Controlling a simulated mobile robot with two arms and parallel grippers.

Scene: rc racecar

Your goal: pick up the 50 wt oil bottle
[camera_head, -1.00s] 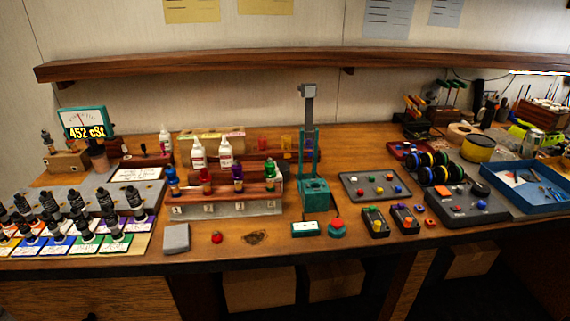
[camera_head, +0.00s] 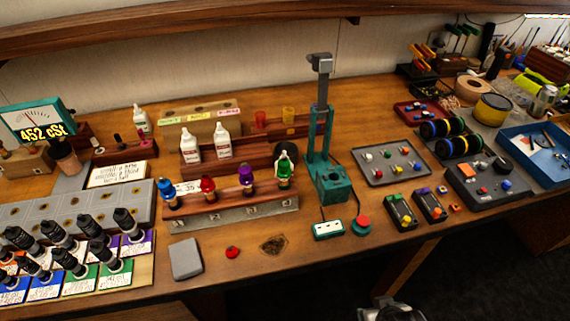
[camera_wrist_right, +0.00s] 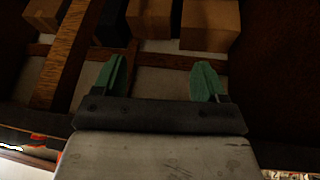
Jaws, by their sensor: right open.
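Two white bottles with red print stand side by side on a wooden rack, a left one (camera_head: 190,146) and a right one (camera_head: 222,143). A third white bottle (camera_head: 141,120) stands farther back to the left. Their labels are too small to read, so I cannot tell which is the 50 wt oil. My right gripper (camera_wrist_right: 160,82) is open and empty in the right wrist view, with green fingers apart, facing the area under the bench. A grey part, likely of my right arm, shows at the bottom of the head view, well apart from the bottles. My left gripper is out of view.
A front rack holds blue, red, purple and green-topped shock bodies (camera_head: 246,178). A teal stand (camera_head: 327,180) rises right of the bottles. Black dropper bottles (camera_head: 126,222) fill the left. A wooden shelf (camera_head: 200,25) runs above. Cardboard boxes (camera_wrist_right: 210,22) sit below the bench.

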